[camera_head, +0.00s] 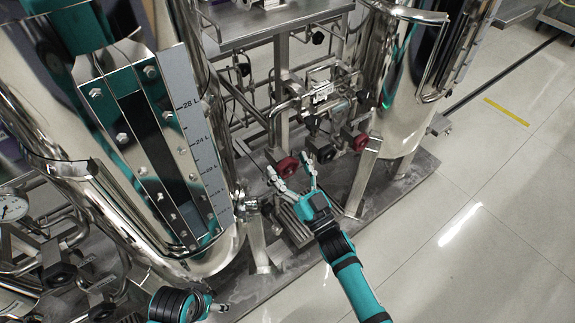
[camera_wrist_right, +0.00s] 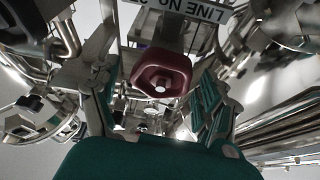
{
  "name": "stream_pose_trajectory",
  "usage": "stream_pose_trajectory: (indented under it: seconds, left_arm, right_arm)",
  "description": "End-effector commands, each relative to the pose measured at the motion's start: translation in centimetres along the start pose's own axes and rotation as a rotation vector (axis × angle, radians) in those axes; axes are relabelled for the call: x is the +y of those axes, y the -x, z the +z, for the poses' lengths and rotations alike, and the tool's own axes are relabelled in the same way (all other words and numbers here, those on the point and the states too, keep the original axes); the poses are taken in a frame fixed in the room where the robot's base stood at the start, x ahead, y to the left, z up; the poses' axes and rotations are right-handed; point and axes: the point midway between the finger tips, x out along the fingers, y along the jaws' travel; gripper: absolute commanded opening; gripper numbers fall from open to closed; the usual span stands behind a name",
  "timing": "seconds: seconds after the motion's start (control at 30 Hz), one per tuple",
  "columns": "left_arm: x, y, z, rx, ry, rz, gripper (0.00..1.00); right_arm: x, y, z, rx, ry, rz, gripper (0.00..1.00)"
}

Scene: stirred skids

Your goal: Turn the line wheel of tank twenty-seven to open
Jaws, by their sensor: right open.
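A dark red hand wheel (camera_head: 287,166) sits low between the two steel tanks in the head view. In the right wrist view the same kind of red wheel (camera_wrist_right: 161,72) faces me, near the middle, below a white label (camera_wrist_right: 185,14) reading "LINE NO 2" with the rest cut off. My right gripper (camera_head: 293,172) is open, its two fingers spread at the near red wheel; whether they touch it is not clear. My left gripper (camera_head: 218,307) shows only partly at the bottom edge, its jaws unclear. No readable number twenty-seven shows.
A second red wheel (camera_head: 360,142) is to the right, near a steel leg. A large tank (camera_head: 130,150) with a litre scale stands left, another tank (camera_head: 405,90) right. Pipes and valves crowd the space between. The tiled floor (camera_head: 480,240) at right is free.

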Motion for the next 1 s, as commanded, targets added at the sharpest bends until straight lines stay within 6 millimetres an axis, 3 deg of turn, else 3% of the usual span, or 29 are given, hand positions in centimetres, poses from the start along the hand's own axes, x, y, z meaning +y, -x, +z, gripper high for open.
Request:
stream_pose_trajectory:
  seconds: [0.37, 0.8, 1.0]
  left_arm:
    - [-0.16, 0.28, -0.15, 0.005, 0.003, -0.002, 0.79]
    - [-0.16, 0.01, 0.15, -0.004, 0.002, -0.002, 0.79]
    - [-0.16, -0.04, 0.19, -0.005, 0.002, -0.003, 0.79]
  right_arm:
    - [-0.02, -0.65, 0.00, -0.001, 0.000, 0.000, 0.80]
    - [-0.02, -0.60, 0.01, -0.001, 0.000, 0.000, 0.23]
    - [-0.01, -0.58, 0.02, -0.001, 0.012, -0.006, 0.23]
